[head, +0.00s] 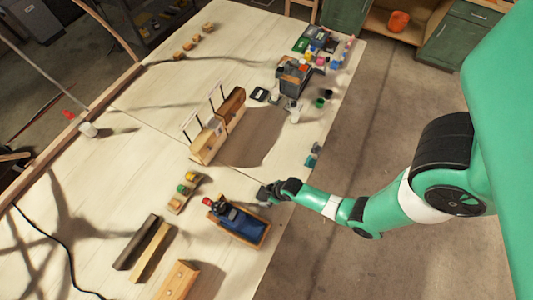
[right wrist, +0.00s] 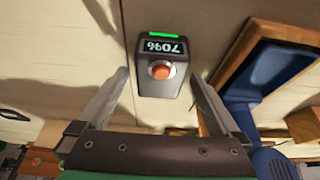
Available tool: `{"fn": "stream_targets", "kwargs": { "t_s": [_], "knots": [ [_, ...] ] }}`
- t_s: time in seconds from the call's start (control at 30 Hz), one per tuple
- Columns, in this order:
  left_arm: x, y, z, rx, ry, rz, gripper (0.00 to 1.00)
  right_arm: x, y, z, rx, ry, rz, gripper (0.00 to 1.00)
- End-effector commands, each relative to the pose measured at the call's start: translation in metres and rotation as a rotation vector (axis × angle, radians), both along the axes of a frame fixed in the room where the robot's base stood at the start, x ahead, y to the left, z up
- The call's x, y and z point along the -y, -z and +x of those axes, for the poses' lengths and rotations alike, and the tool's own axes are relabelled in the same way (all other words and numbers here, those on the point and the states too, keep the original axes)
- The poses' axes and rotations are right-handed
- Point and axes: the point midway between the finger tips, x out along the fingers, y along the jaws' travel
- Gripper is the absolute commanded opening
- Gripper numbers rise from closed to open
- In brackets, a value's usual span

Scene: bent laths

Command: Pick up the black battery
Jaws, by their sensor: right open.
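The black battery (right wrist: 160,82) is a dark block with a display reading 70%, a green bar and an orange round button. In the right wrist view it lies on the table just ahead of and between the fingertips. My right gripper (right wrist: 160,76) is open, with a finger on each side of the battery's near end and gaps between. In the head view my right gripper (head: 264,193) is over the table's right edge area, and I cannot make out the battery apart from it. My left gripper is not in view.
A wooden tray (head: 262,236) with a blue tool (head: 236,222) sits close beside the gripper; the tray also shows in the right wrist view (right wrist: 262,38). Wooden boxes (head: 206,146) stand behind. Dark and light bars (head: 137,243) lie at front left.

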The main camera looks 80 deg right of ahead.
Motion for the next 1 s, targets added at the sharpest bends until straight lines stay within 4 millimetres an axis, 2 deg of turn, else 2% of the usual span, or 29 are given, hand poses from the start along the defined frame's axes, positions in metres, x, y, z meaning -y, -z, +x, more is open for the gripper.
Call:
{"fn": "stream_targets", "kwargs": {
  "t_s": [0.07, 0.63, 1.0],
  "knots": [
    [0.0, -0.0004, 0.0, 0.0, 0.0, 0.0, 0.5, 0.0, -0.0006, 0.0, 0.0, 0.0, 0.0, 1.0],
    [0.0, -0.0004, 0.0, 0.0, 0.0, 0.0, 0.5, -0.0001, -0.0008, -0.0002, 0.0, 0.0, 0.0, 0.0],
    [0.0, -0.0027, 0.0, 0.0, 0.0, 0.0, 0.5, 0.0003, -0.0058, 0.0006, 0.002, 0.0, -0.001, 0.0]
  ]
}}
